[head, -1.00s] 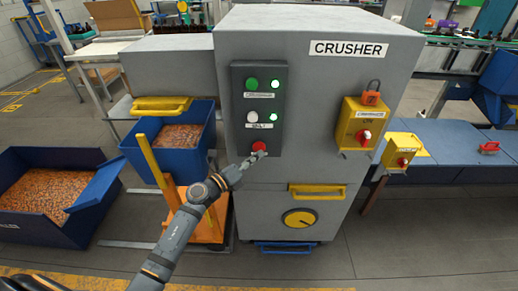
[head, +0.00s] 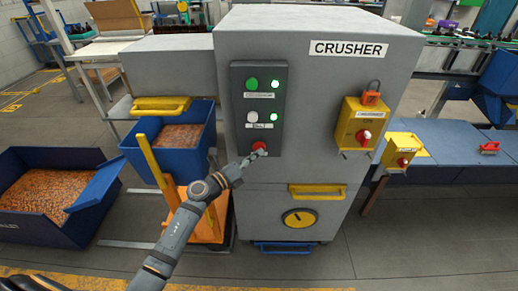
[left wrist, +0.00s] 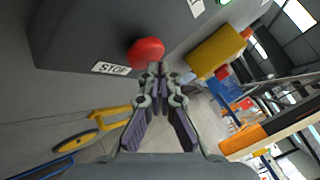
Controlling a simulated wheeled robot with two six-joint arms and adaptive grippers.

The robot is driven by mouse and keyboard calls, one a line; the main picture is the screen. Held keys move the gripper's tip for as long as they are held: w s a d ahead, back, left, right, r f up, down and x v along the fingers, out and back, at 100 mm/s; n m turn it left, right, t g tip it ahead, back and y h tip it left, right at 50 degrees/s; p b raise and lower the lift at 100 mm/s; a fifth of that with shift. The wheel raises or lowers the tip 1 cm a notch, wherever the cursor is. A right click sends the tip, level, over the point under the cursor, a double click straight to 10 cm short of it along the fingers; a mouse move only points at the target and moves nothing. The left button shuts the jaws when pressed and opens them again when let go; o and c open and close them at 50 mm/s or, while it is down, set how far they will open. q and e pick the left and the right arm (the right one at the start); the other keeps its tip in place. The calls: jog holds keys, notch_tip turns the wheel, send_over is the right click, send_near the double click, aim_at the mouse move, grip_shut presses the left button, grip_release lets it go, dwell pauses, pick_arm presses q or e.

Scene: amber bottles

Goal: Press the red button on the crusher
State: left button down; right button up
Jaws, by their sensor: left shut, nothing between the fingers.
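The grey crusher (head: 300,80) stands in the middle of the head view with its name plate at the top right. Its dark control panel (head: 258,108) carries green and white buttons, lit green lamps and, at the bottom, the red button (head: 258,146). My left gripper (head: 258,154) is shut and empty, its tips at the red button's lower edge. In the left wrist view the red button (left wrist: 146,51) is a round dome beside a STOP label (left wrist: 111,69). The fingertips (left wrist: 157,68) are right by it; I cannot tell whether they touch. My right gripper does not show.
A yellow handle (head: 317,191) and a yellow dial (head: 299,218) are on the crusher below the panel. Blue bins of orange-brown bits (head: 50,190) stand at the left. The floor in front is clear.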

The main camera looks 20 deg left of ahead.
pick_arm(q)
jog(key=shift+w+a, duration=0.15)
jog(key=shift+w, duration=0.3)
dwell(0.4)
dwell(0.3)
jog(key=shift+s+d, duration=0.25)
jog(key=shift+s, duration=0.6)
jog(key=shift+s+d+p, duration=0.25)
jog(key=shift+s+p, duration=0.05)
jog(key=shift+s, duration=0.5)
jog(key=shift+s+d+p, duration=0.2)
jog(key=shift+s+p, duration=0.05)
jog(key=shift+s, duration=0.55)
jog(key=shift+s+d+p, duration=0.25)
jog(key=shift+s+p, duration=0.05)
jog(key=shift+s, duration=0.5)
